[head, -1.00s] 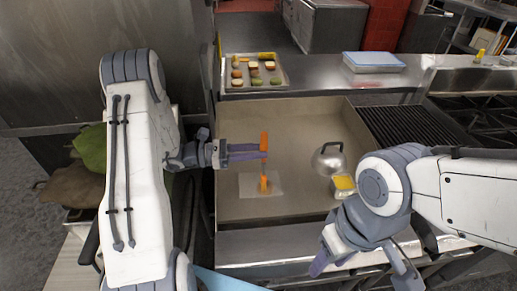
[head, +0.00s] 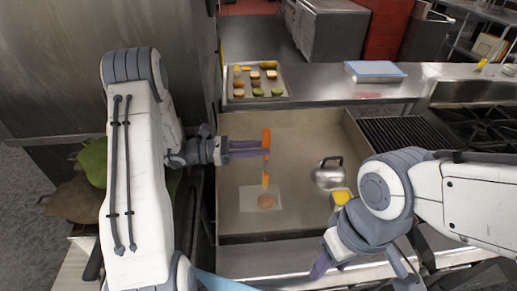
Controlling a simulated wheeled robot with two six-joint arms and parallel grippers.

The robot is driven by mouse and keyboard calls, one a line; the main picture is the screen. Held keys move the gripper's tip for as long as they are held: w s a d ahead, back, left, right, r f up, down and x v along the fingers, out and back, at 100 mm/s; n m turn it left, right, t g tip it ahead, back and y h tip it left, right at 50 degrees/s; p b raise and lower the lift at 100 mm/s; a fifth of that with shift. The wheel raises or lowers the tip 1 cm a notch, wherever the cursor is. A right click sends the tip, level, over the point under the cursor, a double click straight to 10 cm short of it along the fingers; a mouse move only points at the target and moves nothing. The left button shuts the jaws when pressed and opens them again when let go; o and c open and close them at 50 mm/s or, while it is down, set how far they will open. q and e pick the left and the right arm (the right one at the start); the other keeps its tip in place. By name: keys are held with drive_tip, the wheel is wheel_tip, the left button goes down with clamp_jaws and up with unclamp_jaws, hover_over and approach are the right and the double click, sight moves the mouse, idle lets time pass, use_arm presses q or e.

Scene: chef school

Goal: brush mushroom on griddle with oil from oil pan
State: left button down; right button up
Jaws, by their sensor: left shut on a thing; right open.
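The griddle (head: 240,225) is a wide flat metal surface with raised walls. A round brown mushroom (head: 265,202) lies on a pale sheet (head: 249,201) on it. My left gripper (head: 264,149) is shut on the orange-handled brush (head: 266,137), which hangs upright with its tip just behind the mushroom in the picture; I cannot tell whether they touch. The oil pan (head: 341,197), small and showing yellow inside, stands at the griddle's right side, partly hidden by my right arm. My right gripper (head: 362,268) is open and empty near the front edge.
A domed metal lid (head: 328,174) with a dark handle sits behind the oil pan. A tray (head: 235,95) of food pieces and a blue-topped box (head: 374,72) stand on the back counter. A ridged grill (head: 398,132) and burners (head: 475,120) lie to the right.

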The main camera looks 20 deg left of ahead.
use_arm(q)
drive_tip(key=shift+r+p, duration=0.8)
drive_tip(key=shift+r, duration=0.5)
wheel_tip(320, 180, up, 8)
drive_tip(key=p, duration=0.6)
idle(0.5)
